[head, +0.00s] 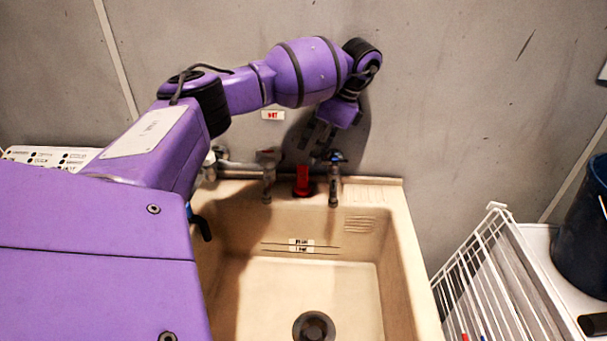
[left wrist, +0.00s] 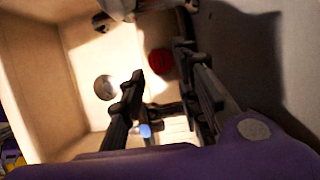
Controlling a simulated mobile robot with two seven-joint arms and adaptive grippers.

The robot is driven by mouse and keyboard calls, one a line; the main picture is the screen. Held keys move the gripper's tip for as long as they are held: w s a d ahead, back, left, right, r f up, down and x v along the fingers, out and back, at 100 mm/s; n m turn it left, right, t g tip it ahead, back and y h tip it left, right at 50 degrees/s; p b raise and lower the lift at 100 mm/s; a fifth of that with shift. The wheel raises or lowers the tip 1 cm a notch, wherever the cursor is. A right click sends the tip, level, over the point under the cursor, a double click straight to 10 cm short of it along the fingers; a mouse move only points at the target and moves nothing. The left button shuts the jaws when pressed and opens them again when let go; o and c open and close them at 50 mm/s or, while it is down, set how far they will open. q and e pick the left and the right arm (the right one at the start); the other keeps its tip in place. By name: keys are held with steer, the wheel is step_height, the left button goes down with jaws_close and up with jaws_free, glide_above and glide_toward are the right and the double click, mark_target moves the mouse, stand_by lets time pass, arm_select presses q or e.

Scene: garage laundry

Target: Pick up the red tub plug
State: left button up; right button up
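The red tub plug (head: 302,181) stands on the back ledge of the beige sink (head: 408,250), between two taps. In the left wrist view the red tub plug (left wrist: 160,63) shows as a dark red round shape just past the fingertips, close to the right-hand finger. My left gripper (head: 318,142) hangs down near the wall, above the plug. Its two fingers are apart in the left wrist view (left wrist: 158,72), with nothing held between them. Whether a finger touches the plug cannot be told. My right gripper is not in view.
The left tap (head: 268,178) and right tap (head: 334,182) flank the plug closely. The grey wall (head: 450,120) rises right behind the ledge. The basin is empty, with a dark drain (head: 314,326). A white wire rack (head: 490,275) and a dark blue bin (head: 583,235) stand at right.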

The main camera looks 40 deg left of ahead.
mark_target(306, 166)
arm_select(q)
steer(key=x, duration=0.7)
steer(key=shift+s+f+p, duration=0.25)
steer(key=shift+p, duration=0.15)
jaws_close()
